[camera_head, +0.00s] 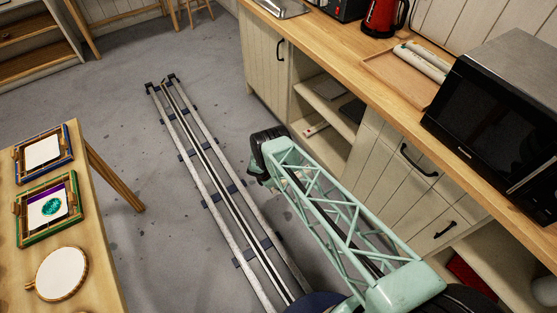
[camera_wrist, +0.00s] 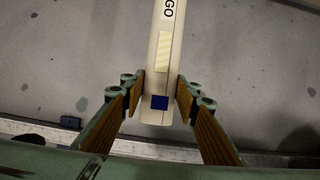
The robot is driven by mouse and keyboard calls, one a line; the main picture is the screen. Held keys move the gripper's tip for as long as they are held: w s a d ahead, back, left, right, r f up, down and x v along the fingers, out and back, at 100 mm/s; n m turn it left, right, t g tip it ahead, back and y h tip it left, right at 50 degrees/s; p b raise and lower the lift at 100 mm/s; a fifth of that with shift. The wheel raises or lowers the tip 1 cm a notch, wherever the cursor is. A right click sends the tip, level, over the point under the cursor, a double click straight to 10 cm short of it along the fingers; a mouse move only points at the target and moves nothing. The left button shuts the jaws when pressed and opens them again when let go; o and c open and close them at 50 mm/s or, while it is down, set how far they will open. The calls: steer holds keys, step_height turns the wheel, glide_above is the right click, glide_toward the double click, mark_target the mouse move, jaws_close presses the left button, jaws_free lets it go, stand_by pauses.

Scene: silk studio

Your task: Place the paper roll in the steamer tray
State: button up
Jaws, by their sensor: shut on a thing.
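A long cream roll-like piece (camera_wrist: 158,70), with dark lettering, a pale yellow patch and a blue square, lies between my gripper's fingers (camera_wrist: 160,92) in the wrist view. I take it to be the paper roll. The wood-lined fingers are shut on its near end, and its far end runs out of the picture. In the head view my arm's end hangs over the floor beside the counter, and the held piece is hidden there. A shallow wooden tray (camera_head: 382,67) on the counter, probably the steamer tray, has white rolls (camera_head: 424,60) in it.
A microwave (camera_head: 480,113) stands right of the tray, and a red kettle (camera_head: 383,18) behind it. Open shelves (camera_head: 326,105) and drawers are below the counter (camera_head: 335,48). A table (camera_head: 95,235) with framed pieces stands at left. Floor between is clear around my rail.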

steer(key=w+d+r+m+g+p, duration=0.25)
steer(key=r+m, duration=0.35)
steer(key=r, duration=0.6)
steer(key=w+d+r+m+g+y+p, duration=0.15)
steer(key=w+r+m, duration=0.25)
steer(key=r+m, duration=0.55)
steer(key=w+d+r+m+g+p, duration=0.1)
steer(key=w+r+m+g, duration=0.25)
steer(key=r, duration=1.05)
step_height(320, 180, up, 54)
steer(key=w+d+m+t+y+p, duration=0.2)
steer(key=m+t+y+p, duration=0.3)
steer(key=m, duration=2)
steer(key=y+p, duration=0.1)
steer(key=p, duration=0.1)
steer(key=shift+d+f+y+p, duration=0.15)
steer(key=shift+f+y+p, duration=0.1)
steer(key=shift+y+p, duration=0.1)
steer(key=shift+w, duration=0.1)
